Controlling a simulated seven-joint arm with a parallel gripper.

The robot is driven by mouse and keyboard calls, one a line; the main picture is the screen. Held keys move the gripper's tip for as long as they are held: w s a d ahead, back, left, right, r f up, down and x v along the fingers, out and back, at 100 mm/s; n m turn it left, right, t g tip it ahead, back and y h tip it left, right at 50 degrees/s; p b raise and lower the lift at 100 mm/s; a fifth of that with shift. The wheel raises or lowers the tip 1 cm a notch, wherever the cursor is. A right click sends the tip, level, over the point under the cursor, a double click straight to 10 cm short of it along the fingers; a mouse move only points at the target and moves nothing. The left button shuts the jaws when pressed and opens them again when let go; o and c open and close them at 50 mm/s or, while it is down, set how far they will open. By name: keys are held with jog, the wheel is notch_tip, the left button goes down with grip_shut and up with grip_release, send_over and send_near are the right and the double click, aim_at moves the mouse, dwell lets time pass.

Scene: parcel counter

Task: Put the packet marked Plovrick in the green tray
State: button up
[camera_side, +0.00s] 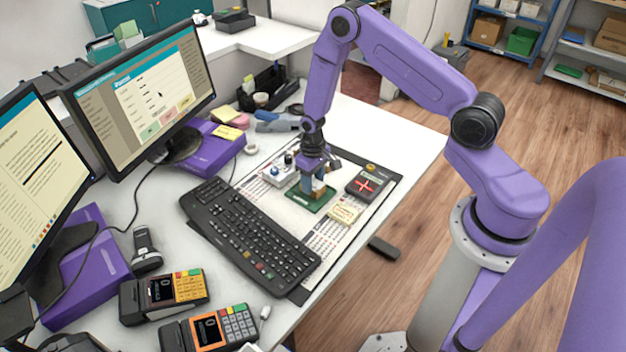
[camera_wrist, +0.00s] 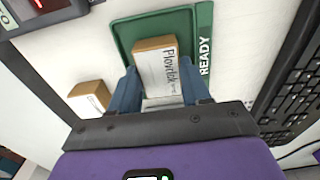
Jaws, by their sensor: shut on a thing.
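The packet marked Plovrick (camera_wrist: 158,66), a small brown box with a white label, is between the blue fingers of my gripper (camera_wrist: 160,84) in the wrist view. My gripper is shut on it. The green tray (camera_wrist: 124,32), marked READY, lies below and around the packet in that view. In the side view, my gripper (camera_side: 317,188) points down over the green tray (camera_side: 298,195), with the packet low between the fingers. I cannot tell whether the packet touches the tray floor. My gripper hides part of the tray.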

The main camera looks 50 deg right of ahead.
aim_at(313, 183)
jog(key=shift+f, duration=0.15)
jog(key=o, duration=1.1)
notch_tip(313, 183, up, 12)
jog(key=s+a+r+n, duration=0.2)
jog(key=s+a+r, duration=0.2)
jog(key=a+r, duration=0.2)
jog(key=s+a+r+n, duration=0.4)
jog(key=s+a+r, duration=0.1)
jog(key=s, duration=0.2)
jog(key=s+r+n, duration=0.2)
jog(key=s, duration=0.4)
jog(key=s+r+n, duration=0.2)
jog(key=s, duration=0.4)
jog(key=s+r+n, duration=0.2)
jog(key=s+r, duration=0.1)
jog(key=s, duration=0.4)
jog(key=shift+s+d, duration=0.1)
jog(key=shift+d, duration=0.05)
